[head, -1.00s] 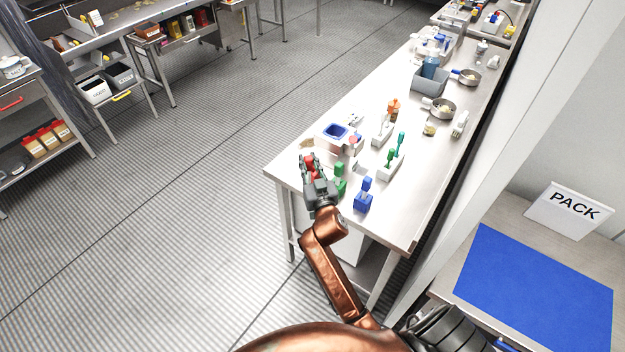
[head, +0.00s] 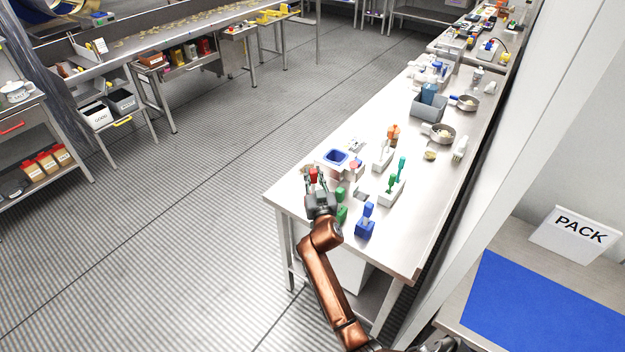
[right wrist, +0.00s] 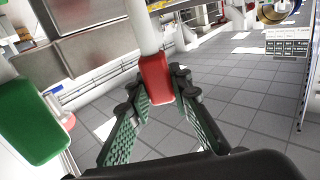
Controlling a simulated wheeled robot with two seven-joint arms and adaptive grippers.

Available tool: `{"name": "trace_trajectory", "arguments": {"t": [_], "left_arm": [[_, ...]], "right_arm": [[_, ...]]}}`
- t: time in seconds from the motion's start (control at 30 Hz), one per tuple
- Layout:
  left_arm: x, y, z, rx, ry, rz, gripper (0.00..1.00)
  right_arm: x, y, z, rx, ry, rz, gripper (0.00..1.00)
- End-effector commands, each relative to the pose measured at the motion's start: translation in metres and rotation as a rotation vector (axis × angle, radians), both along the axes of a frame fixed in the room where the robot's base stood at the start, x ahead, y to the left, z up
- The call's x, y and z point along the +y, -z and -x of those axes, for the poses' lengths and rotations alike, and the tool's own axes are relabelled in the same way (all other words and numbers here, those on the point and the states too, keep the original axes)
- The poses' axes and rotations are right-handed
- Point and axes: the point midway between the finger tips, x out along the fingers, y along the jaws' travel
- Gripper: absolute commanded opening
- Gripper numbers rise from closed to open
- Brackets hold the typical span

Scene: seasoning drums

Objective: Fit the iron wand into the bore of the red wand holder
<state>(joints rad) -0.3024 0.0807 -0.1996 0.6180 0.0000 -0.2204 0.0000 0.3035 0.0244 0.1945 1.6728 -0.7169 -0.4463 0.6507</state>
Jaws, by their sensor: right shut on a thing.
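My right gripper (head: 315,178) is at the near left end of the steel table. It is shut on a red block (head: 313,174), which looks like the grip of the iron wand. In the right wrist view the red grip (right wrist: 155,78) sits between the fingertips (right wrist: 158,92), and a pale rod (right wrist: 143,28) runs from it toward the top of the picture. I cannot make out the red wand holder or its bore apart from the red block; the gripper may hide it. My left gripper is not in view.
A green-handled piece (head: 341,213) stands close to the right of my gripper; its green block (right wrist: 35,122) looms in the right wrist view. A blue piece (head: 365,226) stands further right.

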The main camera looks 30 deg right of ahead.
Motion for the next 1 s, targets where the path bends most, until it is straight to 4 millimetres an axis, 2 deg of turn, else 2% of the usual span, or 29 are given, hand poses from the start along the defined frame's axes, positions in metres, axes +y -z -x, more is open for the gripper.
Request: {"name": "trace_trajectory", "arguments": {"t": [0.03,0.1,0.37,0.9,0.93,1.0], "left_arm": [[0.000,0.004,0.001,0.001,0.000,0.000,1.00],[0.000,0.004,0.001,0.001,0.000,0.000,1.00],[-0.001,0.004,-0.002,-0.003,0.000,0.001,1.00],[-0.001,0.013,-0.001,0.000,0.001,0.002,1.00],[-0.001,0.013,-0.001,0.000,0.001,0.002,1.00],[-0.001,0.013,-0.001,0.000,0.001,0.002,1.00]], "right_arm": [[0.001,0.009,0.000,0.002,0.000,-0.001,0.00],[0.001,0.013,0.000,-0.001,-0.001,-0.002,0.00],[0.001,0.012,0.000,-0.002,-0.001,0.000,0.00],[0.001,0.024,0.000,-0.002,-0.001,0.001,0.00],[0.001,0.024,0.000,-0.002,-0.001,0.001,0.20],[0.001,0.024,0.000,-0.002,-0.001,0.001,0.25]]}}
